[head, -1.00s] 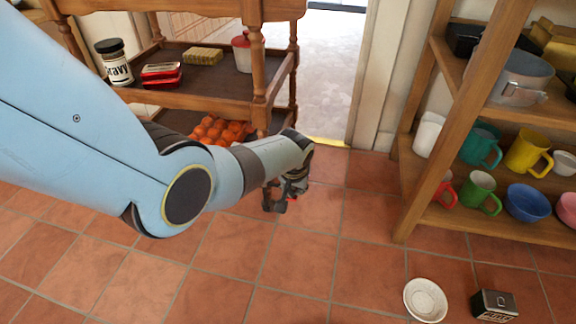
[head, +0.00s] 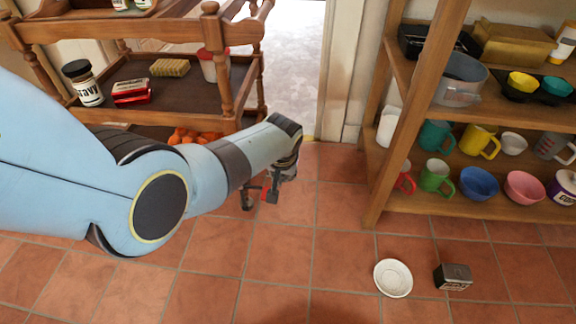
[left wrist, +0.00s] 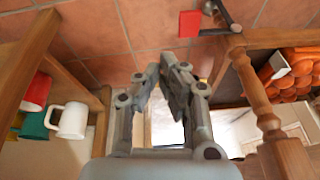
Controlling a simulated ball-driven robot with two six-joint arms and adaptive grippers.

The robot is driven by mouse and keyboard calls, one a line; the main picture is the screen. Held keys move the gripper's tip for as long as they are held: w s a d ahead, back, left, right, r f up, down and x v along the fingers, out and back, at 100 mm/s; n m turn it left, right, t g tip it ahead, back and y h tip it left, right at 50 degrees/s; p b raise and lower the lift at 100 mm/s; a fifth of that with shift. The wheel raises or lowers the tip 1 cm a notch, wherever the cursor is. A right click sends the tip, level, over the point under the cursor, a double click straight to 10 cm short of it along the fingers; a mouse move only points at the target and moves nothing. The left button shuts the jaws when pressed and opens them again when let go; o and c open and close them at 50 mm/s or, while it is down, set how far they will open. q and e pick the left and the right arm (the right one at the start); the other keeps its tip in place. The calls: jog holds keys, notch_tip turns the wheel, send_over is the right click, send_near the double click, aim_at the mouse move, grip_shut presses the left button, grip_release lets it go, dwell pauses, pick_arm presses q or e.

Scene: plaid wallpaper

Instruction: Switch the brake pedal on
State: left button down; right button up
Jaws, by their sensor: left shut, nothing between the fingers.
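The likely brake pedal is a small red plate (head: 268,196) low by the floor at the foot of the wooden cart (head: 236,112), partly hidden by my left gripper in the head view. In the left wrist view the red plate (left wrist: 189,24) sits beside a dark bar near the cart's leg. My left gripper (head: 280,178) hangs over the floor close to the plate. In the left wrist view its fingers (left wrist: 166,72) are shut and empty, with the plate apart from them, beyond and to the right. My right gripper is out of view.
The cart carries a gravy jar (head: 82,83), a red tin (head: 131,91) and oranges (head: 190,136). A wooden shelf (head: 420,110) with mugs and bowls stands at right. A white saucer (head: 393,278) and a dark box (head: 453,277) lie on the floor. The middle tiles are clear.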

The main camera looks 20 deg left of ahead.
pick_arm(q)
jog(key=shift+s+d+r+p, duration=0.2)
jog(key=shift+d+r+p, duration=0.15)
jog(key=shift+d+r, duration=0.45)
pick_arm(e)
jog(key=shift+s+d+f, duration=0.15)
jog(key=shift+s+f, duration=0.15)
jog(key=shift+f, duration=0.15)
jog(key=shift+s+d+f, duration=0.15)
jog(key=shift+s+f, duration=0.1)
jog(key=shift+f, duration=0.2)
